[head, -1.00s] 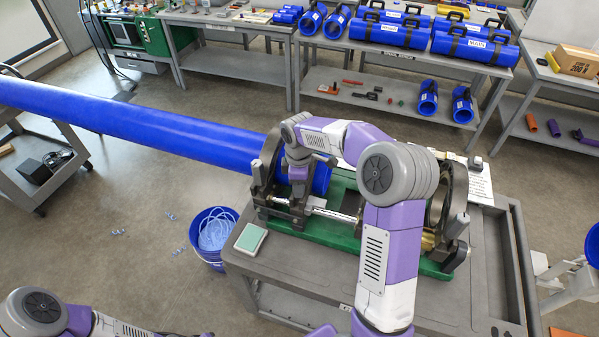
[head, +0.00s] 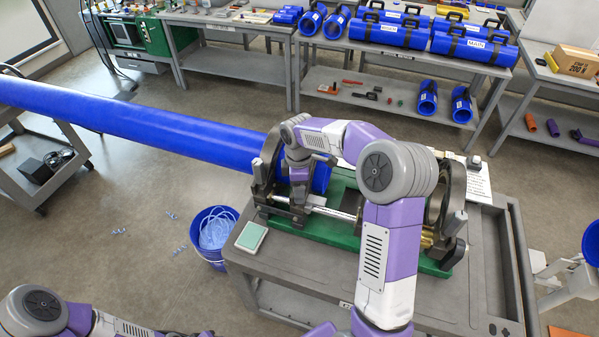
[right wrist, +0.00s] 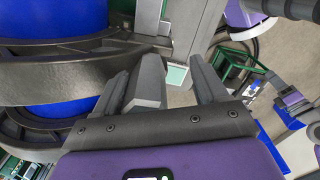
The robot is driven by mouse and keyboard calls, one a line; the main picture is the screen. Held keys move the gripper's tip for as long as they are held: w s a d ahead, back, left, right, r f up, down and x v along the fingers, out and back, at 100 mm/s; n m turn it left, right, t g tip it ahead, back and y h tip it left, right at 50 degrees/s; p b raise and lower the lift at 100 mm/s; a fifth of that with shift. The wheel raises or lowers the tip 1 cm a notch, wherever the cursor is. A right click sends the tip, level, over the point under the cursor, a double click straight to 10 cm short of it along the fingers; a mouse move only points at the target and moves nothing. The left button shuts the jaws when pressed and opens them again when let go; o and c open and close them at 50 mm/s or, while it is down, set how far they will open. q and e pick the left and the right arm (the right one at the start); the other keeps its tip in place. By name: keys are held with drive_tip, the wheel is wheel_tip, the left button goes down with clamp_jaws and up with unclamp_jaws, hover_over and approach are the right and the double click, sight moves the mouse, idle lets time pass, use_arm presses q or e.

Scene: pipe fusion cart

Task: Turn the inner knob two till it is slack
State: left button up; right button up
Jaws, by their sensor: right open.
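A grey, flat-sided knob (right wrist: 148,82) shows in the right wrist view between the fingers of my right gripper (right wrist: 160,68). The fingers are open; the knob is close to the left finger, with a clear gap to the right finger. I cannot tell whether the left finger touches it. In the head view my right gripper (head: 298,192) reaches down at the clamp by the end of the blue pipe (head: 150,128). My wrist hides most of the knob there. Dark clamp rings (right wrist: 60,75) curve around the blue pipe in the wrist view. My left gripper is out of view.
The green machine base (head: 325,232) sits on a grey cart (head: 285,285) with a pale green pad (head: 251,237) on it. Another knob (head: 459,224) stands at the machine's right end. A blue bucket (head: 213,238) stands on the floor left of the cart.

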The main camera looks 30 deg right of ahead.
drive_tip(key=shift+w+d+r, duration=0.3)
drive_tip(key=shift+w+d, duration=0.05)
drive_tip(key=shift+w, duration=0.05)
drive_tip(key=r+p, duration=0.3)
drive_tip(key=r, duration=0.1)
drive_tip(key=shift+w+r+p, duration=0.15)
drive_tip(key=shift+w+p, duration=0.05)
drive_tip(key=shift+p, duration=0.2)
drive_tip(key=shift+w+d+r+p, duration=0.1)
drive_tip(key=shift+w+r+p, duration=0.05)
drive_tip(key=shift+r+p, duration=0.45)
drive_tip(key=shift+s, duration=0.25)
drive_tip(key=shift+w+f, duration=0.1)
drive_tip(key=shift+f, duration=0.05)
